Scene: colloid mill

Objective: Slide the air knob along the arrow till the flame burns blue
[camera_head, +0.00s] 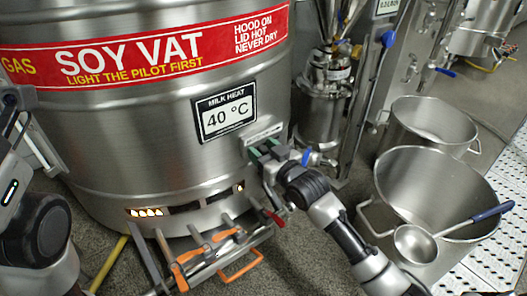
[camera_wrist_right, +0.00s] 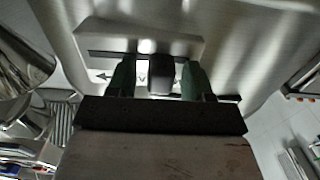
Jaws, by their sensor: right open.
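The air knob (camera_wrist_right: 160,72) is a dark block on a pale slotted plate (camera_wrist_right: 185,40) on the vat's wall. In the right wrist view, a black arrow (camera_wrist_right: 103,77) points left beside it. My right gripper (camera_wrist_right: 157,82) has its two green fingers apart, one on each side of the knob; I cannot tell whether they touch it. In the head view, my right gripper (camera_head: 268,152) is at the plate and hides the knob. The flame (camera_head: 147,212) shows yellow-orange in the burner window low on the steel soy vat (camera_head: 150,130). My left gripper is out of view.
Orange-handled burner valves (camera_head: 215,245) and a red lever (camera_head: 273,218) sit below the vat. Two steel pots stand at the right, the nearer pot (camera_head: 400,170) with a blue-handled ladle (camera_head: 415,243). A blue lever (camera_head: 306,157) is just right of my right gripper.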

